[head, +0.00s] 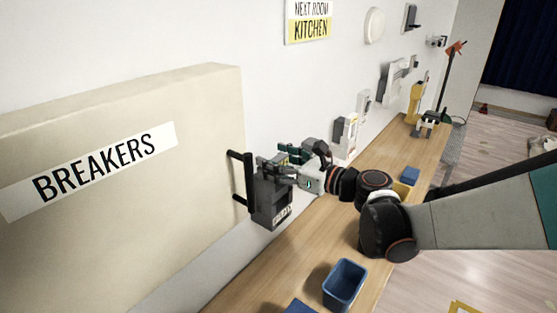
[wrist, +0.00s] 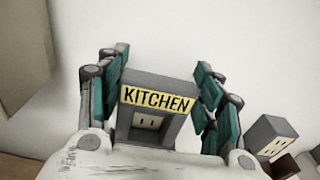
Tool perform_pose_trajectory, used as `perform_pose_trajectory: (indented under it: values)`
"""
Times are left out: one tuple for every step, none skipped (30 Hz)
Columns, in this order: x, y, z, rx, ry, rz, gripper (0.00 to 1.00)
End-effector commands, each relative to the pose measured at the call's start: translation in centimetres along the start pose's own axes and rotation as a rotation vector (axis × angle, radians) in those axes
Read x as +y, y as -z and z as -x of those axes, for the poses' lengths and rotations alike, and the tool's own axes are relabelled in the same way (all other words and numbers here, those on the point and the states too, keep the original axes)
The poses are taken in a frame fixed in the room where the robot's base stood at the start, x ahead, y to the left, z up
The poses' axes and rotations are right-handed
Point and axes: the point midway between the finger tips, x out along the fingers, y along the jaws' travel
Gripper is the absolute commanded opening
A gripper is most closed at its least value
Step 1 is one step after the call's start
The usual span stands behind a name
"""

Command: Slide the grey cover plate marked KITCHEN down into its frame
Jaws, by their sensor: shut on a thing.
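The grey cover plate with the yellow KITCHEN label (wrist: 157,99) sits between my gripper's two green-padded fingers (wrist: 160,68) in the wrist view. My gripper, also seen in the head view (head: 275,166), is shut on it. Below the label, a grey surround shows a recess with a slotted socket (wrist: 147,122). In the head view, a dark grey box (head: 269,203) on the wall, with a small unreadable label, stands just below my fingers. The fingers hide most of the plate there. I cannot tell how far the plate sits in its frame.
A large beige BREAKERS cabinet (head: 95,205) with a black handle (head: 240,181) stands close left of my gripper. A wooden bench (head: 270,285) runs below, with a blue bin (head: 345,284) on it. A NEXT ROOM KITCHEN sign (head: 309,20) hangs above. More wall fittings (head: 346,136) line the right.

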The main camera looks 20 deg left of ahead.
Motion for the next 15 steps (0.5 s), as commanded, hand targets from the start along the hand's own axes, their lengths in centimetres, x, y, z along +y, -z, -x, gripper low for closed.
perform_pose_trajectory:
  values:
    - [0.0,0.2,0.0,0.0,0.0,0.0,0.19]
    - [0.0,0.3,0.0,0.0,0.0,0.0,0.19]
    - [0.0,0.4,0.0,0.0,0.0,0.0,0.19]
    - [0.0,0.5,0.0,0.0,0.0,0.0,0.19]
    - [0.0,0.5,0.0,0.0,0.0,0.0,0.19]
    - [0.0,0.6,0.0,0.0,0.0,0.0,0.19]
    - [0.0,0.7,-0.1,0.0,0.0,0.0,0.19]
    - [0.0,0.8,-0.1,0.0,0.0,0.0,0.19]
    - [0.0,0.8,-0.1,0.0,0.0,0.0,0.19]
    - [0.0,0.9,-0.1,0.0,0.0,0.0,0.19]
    - [0.0,1.0,-0.1,0.0,0.0,0.0,0.19]
    - [0.0,1.1,-0.1,0.0,0.0,0.0,0.19]
    - [0.0,1.1,-0.1,0.0,0.0,0.0,0.19]
    - [0.0,1.2,-0.1,0.0,0.0,0.0,0.19]
    - [0.0,1.3,-0.1,0.0,0.0,0.0,0.19]
